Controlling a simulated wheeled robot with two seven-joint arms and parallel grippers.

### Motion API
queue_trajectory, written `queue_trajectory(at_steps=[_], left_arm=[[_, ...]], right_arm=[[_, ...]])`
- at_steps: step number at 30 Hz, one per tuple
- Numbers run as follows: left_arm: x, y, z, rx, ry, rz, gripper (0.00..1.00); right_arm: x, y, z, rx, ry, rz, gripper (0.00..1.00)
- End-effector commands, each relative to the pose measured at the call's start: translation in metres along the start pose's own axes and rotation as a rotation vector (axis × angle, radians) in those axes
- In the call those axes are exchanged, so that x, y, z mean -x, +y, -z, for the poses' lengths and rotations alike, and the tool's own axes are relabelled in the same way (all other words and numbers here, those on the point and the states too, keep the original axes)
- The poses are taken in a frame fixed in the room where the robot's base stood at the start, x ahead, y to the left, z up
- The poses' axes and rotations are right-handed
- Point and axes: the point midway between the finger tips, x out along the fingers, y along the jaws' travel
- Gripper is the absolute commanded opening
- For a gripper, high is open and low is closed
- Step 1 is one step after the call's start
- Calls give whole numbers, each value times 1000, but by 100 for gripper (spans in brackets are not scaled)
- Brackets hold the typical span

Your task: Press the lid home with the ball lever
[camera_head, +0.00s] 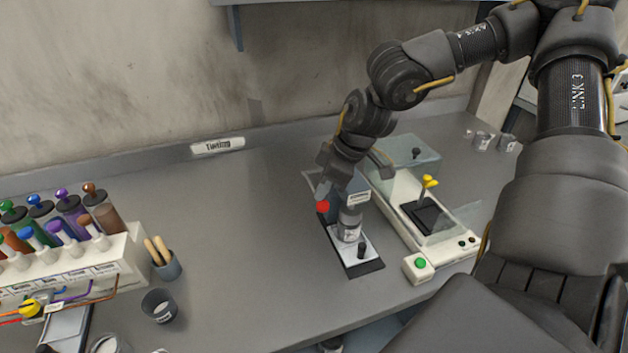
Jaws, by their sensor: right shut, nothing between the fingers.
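The lid press (368,268) stands on the bench on a dark base with a light plate. A red lever ball (322,207) shows at its left side. A small grey can (349,224) with a label stands in the press. Its lid is too small and too covered to make out. My right gripper (323,189) is shut and empty, pointing down just above the red ball. I cannot tell whether its fingertips touch the ball. My right wrist hides the upper back part of the press. My left gripper is not in view.
Right of the press is a cream machine (455,240) with clear covers, a yellow knob (428,181) and a green button (420,263). A tinting rack (125,255) with several bottles and a cup of sticks (168,267) stand left. The bench between is clear.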

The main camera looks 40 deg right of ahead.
Motion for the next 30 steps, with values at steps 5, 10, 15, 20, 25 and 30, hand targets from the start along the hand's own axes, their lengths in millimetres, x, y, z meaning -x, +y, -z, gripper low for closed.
queue_trajectory(at_steps=[5,10,15,20,25,30], left_arm=[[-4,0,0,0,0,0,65],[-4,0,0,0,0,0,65],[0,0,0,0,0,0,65],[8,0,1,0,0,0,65],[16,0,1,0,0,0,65],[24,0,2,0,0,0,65]], right_arm=[[-5,0,-3,-1,-4,2,0],[-5,-1,-4,-2,-6,3,0],[1,-1,-1,-1,-6,3,0],[12,0,4,-1,-5,2,0],[24,0,9,0,-4,2,0],[36,0,14,0,-4,2,0]])
